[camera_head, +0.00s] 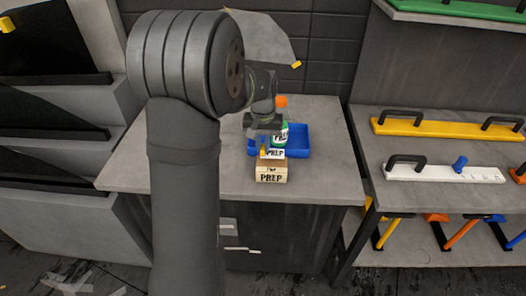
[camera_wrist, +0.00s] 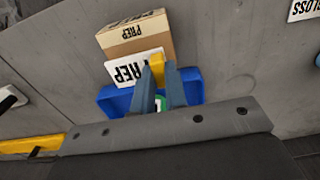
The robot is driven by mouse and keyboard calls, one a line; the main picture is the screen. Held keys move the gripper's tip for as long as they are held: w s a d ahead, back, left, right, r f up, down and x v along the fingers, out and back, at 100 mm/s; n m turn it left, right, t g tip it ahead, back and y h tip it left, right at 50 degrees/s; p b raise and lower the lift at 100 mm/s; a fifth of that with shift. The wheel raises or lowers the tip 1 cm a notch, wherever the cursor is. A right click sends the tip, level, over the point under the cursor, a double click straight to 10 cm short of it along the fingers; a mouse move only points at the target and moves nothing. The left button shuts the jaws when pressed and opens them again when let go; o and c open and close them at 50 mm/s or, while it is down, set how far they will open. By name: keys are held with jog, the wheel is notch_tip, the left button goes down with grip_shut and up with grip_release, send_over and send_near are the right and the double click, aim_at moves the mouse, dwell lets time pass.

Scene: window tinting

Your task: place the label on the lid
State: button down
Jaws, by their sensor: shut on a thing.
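A cardboard box (camera_head: 270,176) with dark PREP lettering on its front stands near the front of the grey worktop. Its light brown lid also shows in the wrist view (camera_wrist: 135,46). A white label (camera_head: 273,154) reading PREP is at the lid's rear edge in the head view; it also shows in the wrist view (camera_wrist: 128,70). My gripper (camera_wrist: 158,78) is shut on the label's yellow tab (camera_wrist: 157,65). The fingers hide part of the label. I cannot tell whether the label touches the lid.
A blue tray (camera_head: 299,140) lies behind the box, with a green and white orange-capped bottle (camera_head: 281,128) at it. A white GLOSS plate (camera_wrist: 304,9) shows in the wrist view's corner. A bench at right holds yellow (camera_head: 435,128) and white (camera_head: 435,172) handled tools.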

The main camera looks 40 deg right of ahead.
aim_at(263, 147)
jog(key=shift+f, duration=1.5)
jog(key=c, duration=1.5)
grip_release()
jog(key=shift+f, duration=0.15)
jog(key=shift+o, duration=0.2)
notch_tip(263, 147, up, 12)
jog(key=shift+r, duration=0.2)
notch_tip(263, 147, down, 12)
jog(key=shift+f, duration=0.25)
jog(key=shift+r, duration=2.15)
